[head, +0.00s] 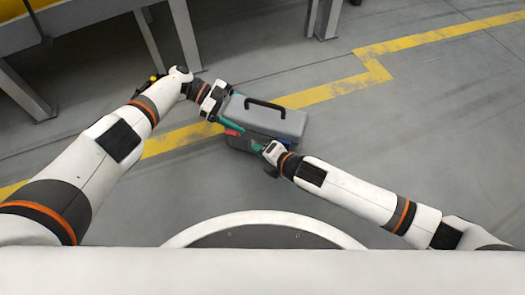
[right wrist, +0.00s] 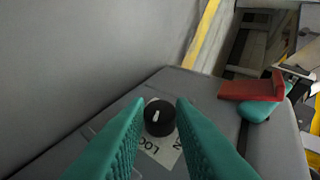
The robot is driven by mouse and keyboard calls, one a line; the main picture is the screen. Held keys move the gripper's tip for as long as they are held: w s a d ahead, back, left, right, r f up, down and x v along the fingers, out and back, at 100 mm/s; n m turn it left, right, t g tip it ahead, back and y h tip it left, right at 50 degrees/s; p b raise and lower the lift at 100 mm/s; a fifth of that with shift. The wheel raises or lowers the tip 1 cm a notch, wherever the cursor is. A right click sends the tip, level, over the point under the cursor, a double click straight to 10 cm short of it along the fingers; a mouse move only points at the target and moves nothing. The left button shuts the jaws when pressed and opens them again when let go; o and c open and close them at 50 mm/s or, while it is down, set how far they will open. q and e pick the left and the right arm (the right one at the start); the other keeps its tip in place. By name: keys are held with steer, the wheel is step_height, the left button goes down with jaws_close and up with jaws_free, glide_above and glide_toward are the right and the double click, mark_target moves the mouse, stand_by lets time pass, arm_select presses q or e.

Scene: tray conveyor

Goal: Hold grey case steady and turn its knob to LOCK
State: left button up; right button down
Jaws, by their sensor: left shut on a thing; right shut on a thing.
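The grey case (head: 275,120), with a black carry handle (head: 265,104) on its lid, stands upright on the floor. Its black knob (right wrist: 160,117) has a white pointer mark toward the upper left in the right wrist view. Beside it is a white label (right wrist: 165,150), partly hidden by the fingers, with the letters "LOC" and "N" showing. My right gripper (head: 261,148) is shut on the knob, a green finger on each side. My left gripper (head: 231,127) is shut on a red tab (right wrist: 252,89) at the case's left side; one green finger shows beneath the tab.
A yellow floor line (head: 330,91) passes behind the case. Grey metal legs of a yellow-topped structure (head: 60,30) stand at the upper left, and another leg (head: 325,17) at the top. The floor to the right of the case is clear.

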steer(key=shift+w+d, duration=0.1)
steer(key=shift+d, duration=0.05)
stand_by(0.3)
steer(key=c, duration=1.2)
jaws_free()
steer(key=shift+c, duration=0.2)
steer(key=v, duration=1.2)
